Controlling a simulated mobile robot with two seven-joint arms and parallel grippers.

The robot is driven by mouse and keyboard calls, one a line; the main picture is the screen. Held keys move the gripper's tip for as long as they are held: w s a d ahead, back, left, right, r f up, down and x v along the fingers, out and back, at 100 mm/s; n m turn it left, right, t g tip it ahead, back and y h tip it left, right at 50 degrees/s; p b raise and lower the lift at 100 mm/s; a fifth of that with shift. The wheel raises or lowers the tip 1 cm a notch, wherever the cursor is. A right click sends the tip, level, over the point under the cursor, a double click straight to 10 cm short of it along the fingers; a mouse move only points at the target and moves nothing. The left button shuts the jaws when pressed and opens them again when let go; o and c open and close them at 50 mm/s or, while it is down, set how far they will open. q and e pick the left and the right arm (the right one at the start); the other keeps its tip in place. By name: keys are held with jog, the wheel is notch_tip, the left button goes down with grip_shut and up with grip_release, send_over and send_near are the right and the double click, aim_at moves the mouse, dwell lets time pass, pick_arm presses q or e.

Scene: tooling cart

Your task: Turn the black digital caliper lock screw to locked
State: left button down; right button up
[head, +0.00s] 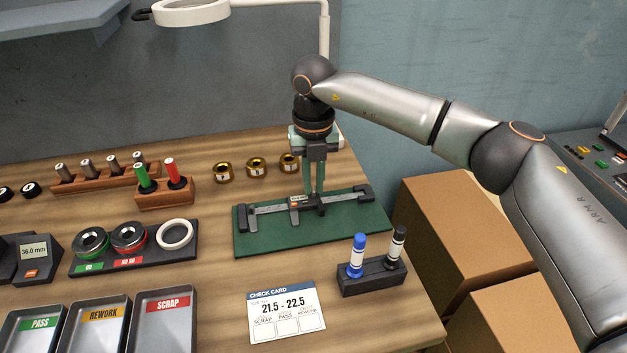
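The black digital caliper (298,203) lies on a green mat (282,233), its grey beam running from lower left to upper right. Its slider with a small display sits near mid-beam. My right gripper (314,190) points straight down over the slider, its two pale green fingers close together, with the tips at the slider's upper side. The lock screw cannot be made out; the fingers cover that area. I cannot tell whether the fingers are closed on it or a small gap remains. My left gripper is not in view.
A marker holder (372,277) with a blue and a black marker and a check card (286,311) lie in front of the mat. Brass rings (257,167) stand behind it. A ring gauge tray (134,259) and sorting trays (163,318) are left. Cardboard boxes (465,225) stand right.

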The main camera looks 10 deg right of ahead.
jog(key=shift+o, duration=1.3)
notch_tip(320, 180, up, 13)
jog(key=shift+f, duration=0.2)
jog(key=shift+f, duration=0.1)
